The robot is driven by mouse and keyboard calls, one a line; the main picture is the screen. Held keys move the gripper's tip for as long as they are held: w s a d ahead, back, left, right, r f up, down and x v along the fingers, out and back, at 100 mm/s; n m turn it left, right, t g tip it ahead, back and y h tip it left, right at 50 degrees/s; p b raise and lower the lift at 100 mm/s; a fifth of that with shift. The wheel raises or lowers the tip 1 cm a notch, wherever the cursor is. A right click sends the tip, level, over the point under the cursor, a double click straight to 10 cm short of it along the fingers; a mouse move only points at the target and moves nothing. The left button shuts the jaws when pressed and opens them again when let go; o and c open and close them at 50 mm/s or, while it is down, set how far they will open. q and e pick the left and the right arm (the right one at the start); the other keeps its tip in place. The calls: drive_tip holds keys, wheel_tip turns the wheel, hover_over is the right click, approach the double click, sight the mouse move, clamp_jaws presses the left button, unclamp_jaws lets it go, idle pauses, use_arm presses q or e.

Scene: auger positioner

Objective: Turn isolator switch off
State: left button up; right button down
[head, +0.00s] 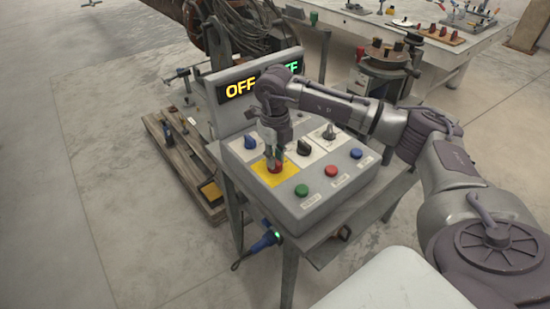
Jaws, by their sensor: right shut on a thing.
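The isolator switch (274,165) is a red knob on a yellow plate (291,170), on the sloped top of a grey control box. My right gripper (273,153) points down from above and is shut on this red knob. The gripper and wrist hide the knob's upper part, so I cannot tell its exact angle. A display (237,88) behind the box reads "OFF" in yellow on the left. Green lettering on its right is partly hidden by my right arm. My left gripper is not in view.
The control box (301,210) also carries a blue knob (250,142), black knobs (304,147), and green (301,190), red (331,171) and blue (356,153) buttons. It stands on a metal table. A pallet (180,165) lies to the left; open floor is beyond it.

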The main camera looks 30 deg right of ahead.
drive_tip(key=shift+r, duration=0.1)
drive_tip(key=c, duration=1.1)
unclamp_jaws()
wheel_tip(320, 180, up, 12)
drive_tip(key=shift+f, duration=0.1)
